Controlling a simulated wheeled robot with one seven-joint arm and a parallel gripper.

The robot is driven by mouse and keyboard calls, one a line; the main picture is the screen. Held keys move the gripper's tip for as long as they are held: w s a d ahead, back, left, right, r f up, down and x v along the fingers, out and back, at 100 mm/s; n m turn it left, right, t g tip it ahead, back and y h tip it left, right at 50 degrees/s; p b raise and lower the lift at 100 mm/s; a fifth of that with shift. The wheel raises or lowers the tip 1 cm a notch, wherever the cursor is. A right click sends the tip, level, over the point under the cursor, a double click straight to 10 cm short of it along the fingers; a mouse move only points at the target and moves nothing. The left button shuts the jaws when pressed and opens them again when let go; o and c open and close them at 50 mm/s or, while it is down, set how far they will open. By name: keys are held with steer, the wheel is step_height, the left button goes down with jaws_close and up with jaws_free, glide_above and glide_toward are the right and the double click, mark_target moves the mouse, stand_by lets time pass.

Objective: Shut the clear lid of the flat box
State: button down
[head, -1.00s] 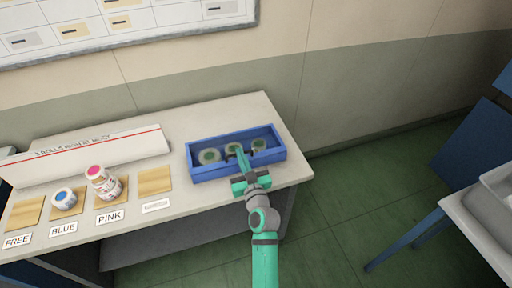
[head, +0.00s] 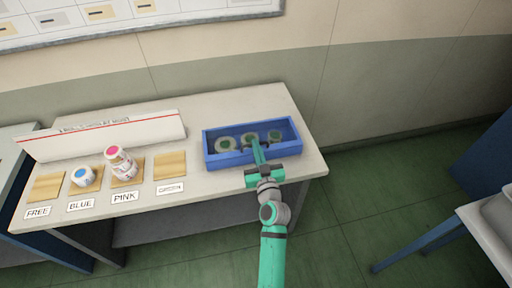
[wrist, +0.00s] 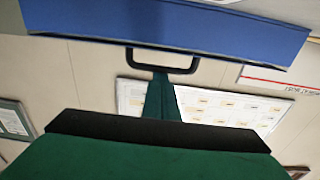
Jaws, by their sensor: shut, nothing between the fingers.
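The flat box (head: 211,155) is blue and stands on the bench near its right end. Several round rolls with green centres show inside it. I cannot make out the clear lid or its angle. In the wrist view a blue wall (wrist: 165,28) fills the top, with a thin dark U-shaped handle (wrist: 190,70) on its edge. My gripper (head: 257,146) is shut and empty. Its fingers reach over the box's front wall beside the middle roll. In the wrist view my gripper (wrist: 160,76) overlaps the handle bar; I cannot tell whether they touch.
Left of the box, wooden pads bear a blue-topped jar (head: 83,177) and a pink-topped jar (head: 120,162); labels stand in front. A wall board (head: 130,22) hangs above. A table (head: 490,225) stands at right, with clear floor between.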

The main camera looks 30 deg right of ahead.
steer(key=f+v, duration=0.1)
steer(key=v, duration=0.8)
steer(key=shift+s, duration=0.2)
steer(key=s+a+f+g+y, duration=0.1)
steer(key=s+a+f, duration=0.3)
steer(key=s+a, duration=0.35)
steer(key=s+a+f+g+y, duration=0.1)
steer(key=s+a+f, duration=0.4)
steer(key=a, duration=0.4)
steer(key=s+a+r+n+y, duration=0.2)
steer(key=s+a+r, duration=0.1)
steer(key=s+a, duration=0.3)
steer(key=s+a+r+n+y, duration=0.2)
steer(key=s+a, duration=0.5)
steer(key=s, duration=0.4)
steer(key=shift+s+r, duration=0.3)
steer(key=shift+r, duration=0.45)
